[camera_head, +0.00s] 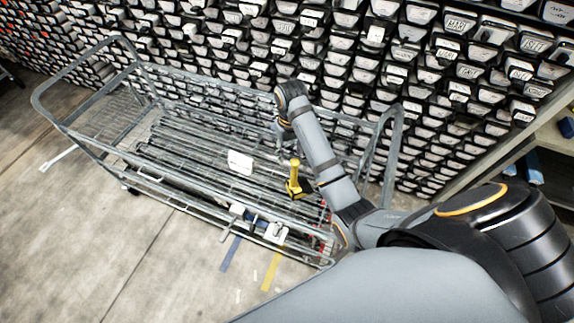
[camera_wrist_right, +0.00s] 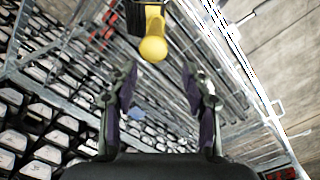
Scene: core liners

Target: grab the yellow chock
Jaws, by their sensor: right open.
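The yellow chock (camera_head: 294,181) stands out near the right end of the cart, close to my right forearm in the head view. It has a slim upright part and a wider base with dark parts. In the right wrist view its rounded yellow end (camera_wrist_right: 153,46) shows at the top centre, beyond the fingertips and between their lines. My right gripper (camera_wrist_right: 160,80) is open, with nothing between its fingers. In the head view only a small part of it (camera_head: 281,129) shows below the wrist. My left gripper is not in view.
A grey wire cart (camera_head: 100,150) with raised rails fills the middle. A white card (camera_head: 240,162) lies on its bars. Racks of labelled core liners (camera_head: 330,60) stand close behind. Open concrete floor (camera_head: 90,240) lies in front, with blue and yellow tape marks.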

